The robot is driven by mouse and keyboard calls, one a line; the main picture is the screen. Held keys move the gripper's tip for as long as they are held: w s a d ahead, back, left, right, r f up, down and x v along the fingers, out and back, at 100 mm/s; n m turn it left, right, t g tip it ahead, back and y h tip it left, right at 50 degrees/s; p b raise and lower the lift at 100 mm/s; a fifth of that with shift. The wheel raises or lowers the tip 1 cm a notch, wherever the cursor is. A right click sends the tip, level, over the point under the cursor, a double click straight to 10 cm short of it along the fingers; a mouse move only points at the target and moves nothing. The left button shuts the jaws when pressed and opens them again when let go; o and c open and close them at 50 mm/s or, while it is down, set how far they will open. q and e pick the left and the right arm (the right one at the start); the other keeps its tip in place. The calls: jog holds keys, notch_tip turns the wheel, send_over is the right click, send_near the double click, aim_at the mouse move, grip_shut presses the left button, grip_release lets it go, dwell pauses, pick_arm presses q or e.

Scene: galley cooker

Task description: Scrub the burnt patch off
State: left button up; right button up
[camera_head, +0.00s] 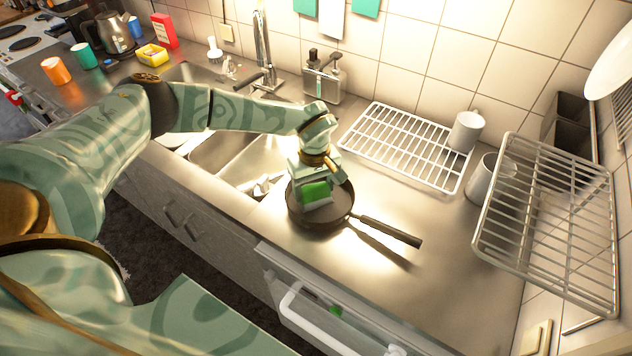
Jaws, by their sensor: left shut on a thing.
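A dark frying pan (338,214) sits on the steel counter right of the sink, its handle pointing to the lower right. My left gripper (313,181) is over the pan, pointing down, and is shut on a green scrubbing sponge (316,193). The sponge is inside the pan's rim, at or close to the pan's inner surface; I cannot tell if it touches. The burnt patch cannot be made out; the sponge and gripper cover part of the pan. My right gripper is not in view.
A white wire rack (405,146) with a mug (465,131) lies behind the pan, and a tilted metal rack (550,220) stands at the right. The sink (222,150) is left of the pan. Counter right of the handle is clear.

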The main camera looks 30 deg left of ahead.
pick_arm(q)
jog(key=shift+w+f+b, duration=0.2)
jog(key=shift+w+b, duration=0.25)
jog(key=shift+w, duration=0.6)
jog(key=shift+s+r+p, duration=0.3)
jog(key=shift+s+p, duration=0.15)
jog(key=shift+p, duration=0.1)
jog(key=shift+s+p, duration=0.6)
jog(key=shift+s, duration=0.1)
jog(key=shift+w+f+b, duration=0.3)
jog(key=shift+w+b, duration=0.75)
jog(key=shift+w, duration=0.1)
jog(key=shift+s+r+p, duration=0.25)
jog(key=shift+r+p, duration=0.05)
jog(key=shift+p, duration=0.35)
jog(key=shift+s, duration=0.2)
jog(key=shift+s+f, duration=0.1)
